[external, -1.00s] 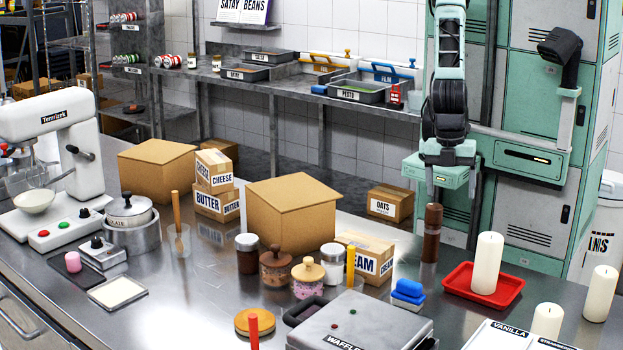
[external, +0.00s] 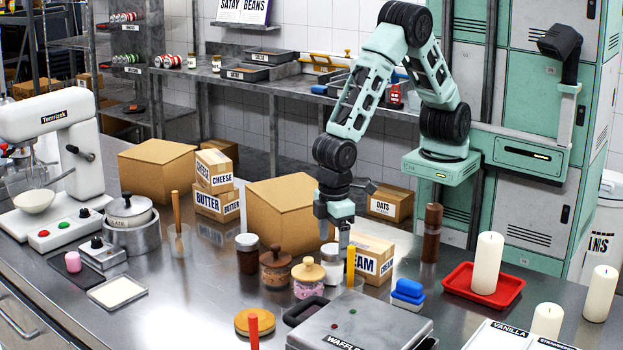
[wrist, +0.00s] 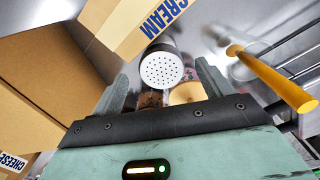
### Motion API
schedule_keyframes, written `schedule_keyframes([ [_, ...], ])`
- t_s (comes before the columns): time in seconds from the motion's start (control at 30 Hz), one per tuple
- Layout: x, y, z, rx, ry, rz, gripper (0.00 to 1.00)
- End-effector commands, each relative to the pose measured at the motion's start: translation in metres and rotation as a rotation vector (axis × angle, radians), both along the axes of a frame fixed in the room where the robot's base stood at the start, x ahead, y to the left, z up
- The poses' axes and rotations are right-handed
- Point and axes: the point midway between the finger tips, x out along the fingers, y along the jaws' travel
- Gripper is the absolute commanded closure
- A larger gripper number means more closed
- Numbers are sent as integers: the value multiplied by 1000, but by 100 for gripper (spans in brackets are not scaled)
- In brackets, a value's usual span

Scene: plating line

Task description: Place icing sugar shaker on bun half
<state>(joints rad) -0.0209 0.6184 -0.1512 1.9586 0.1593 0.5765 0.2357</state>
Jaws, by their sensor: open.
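A flat round orange-brown disc (external: 246,321), which looks like the bun half, lies at the front of the counter, partly hidden by a red stick.
Wooden-lidded jars (external: 308,278) and a dark jar (external: 247,255) stand left of the shaker. The cream box (external: 372,258) is close behind at right. A yellow stick (external: 350,266) rises in front, and the waffle maker (external: 360,325) lies nearer. Bare counter lies left of the disc.

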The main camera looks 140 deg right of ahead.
Motion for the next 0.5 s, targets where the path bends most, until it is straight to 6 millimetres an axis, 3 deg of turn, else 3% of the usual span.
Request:
schedule_keyframes([
  [0.5,0,0,-49,0,3,0,22],
])
